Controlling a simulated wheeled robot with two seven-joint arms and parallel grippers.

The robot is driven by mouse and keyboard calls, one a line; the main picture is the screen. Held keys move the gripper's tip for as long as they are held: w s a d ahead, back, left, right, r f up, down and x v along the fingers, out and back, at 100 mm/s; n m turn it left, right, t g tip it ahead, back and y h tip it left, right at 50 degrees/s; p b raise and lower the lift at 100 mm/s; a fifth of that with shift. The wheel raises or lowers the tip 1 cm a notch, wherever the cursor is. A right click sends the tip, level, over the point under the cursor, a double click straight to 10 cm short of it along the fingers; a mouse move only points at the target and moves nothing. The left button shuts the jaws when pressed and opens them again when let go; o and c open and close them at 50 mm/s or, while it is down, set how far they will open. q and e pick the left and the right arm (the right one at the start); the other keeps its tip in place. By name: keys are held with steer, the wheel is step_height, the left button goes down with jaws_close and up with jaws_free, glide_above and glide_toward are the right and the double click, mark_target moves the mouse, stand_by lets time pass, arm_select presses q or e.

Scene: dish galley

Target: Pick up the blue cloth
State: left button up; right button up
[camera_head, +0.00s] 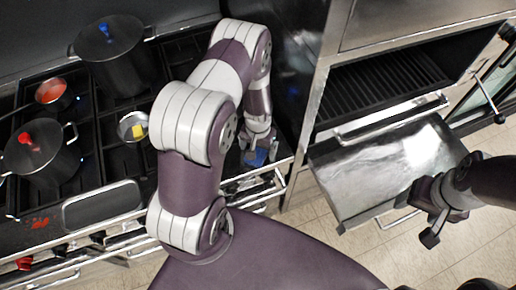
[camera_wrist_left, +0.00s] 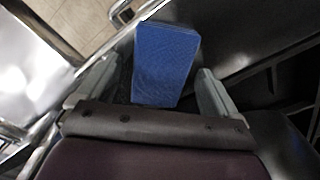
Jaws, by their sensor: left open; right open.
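The blue cloth (camera_head: 258,157) shows in the head view at the right front end of the stove top, partly hidden under my left gripper (camera_head: 257,150). In the left wrist view the cloth (camera_wrist_left: 165,62) is a flat blue rectangle between the two fingers of my left gripper (camera_wrist_left: 160,85). The fingers are apart, one on each side of it, and do not appear to press on it. My right gripper (camera_head: 438,222) is open and empty at the right, near the metal oven door.
A black pot with a blue knob (camera_head: 110,50), a pot with a red knob (camera_head: 42,148) and a small pan with red contents (camera_head: 50,92) stand on the stove. A small pot with something yellow (camera_head: 132,127) is nearer. The oven door (camera_head: 375,165) hangs open at the right.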

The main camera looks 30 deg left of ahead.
mark_target(261, 153)
arm_select(q)
steer(key=shift+a, duration=0.1)
steer(key=shift+d, duration=0.2)
steer(key=c, duration=1.1)
steer(key=shift+a, duration=0.15)
steer(key=shift+c, duration=0.7)
steer(key=shift+r, duration=0.3)
steer(key=r+b, duration=0.1)
steer(key=r, duration=0.1)
steer(key=d+r+b, duration=0.1)
steer(key=shift+s+d+r, duration=0.15)
steer(key=shift+d+r, duration=0.05)
steer(key=shift+r, duration=0.2)
steer(key=s+d+r+b, duration=0.2)
steer(key=d+r, duration=0.4)
steer(key=d, duration=0.3)
steer(key=shift+s+d+r+b, duration=0.3)
steer(key=shift+s+d+b, duration=0.1)
steer(key=shift+s, duration=0.2)
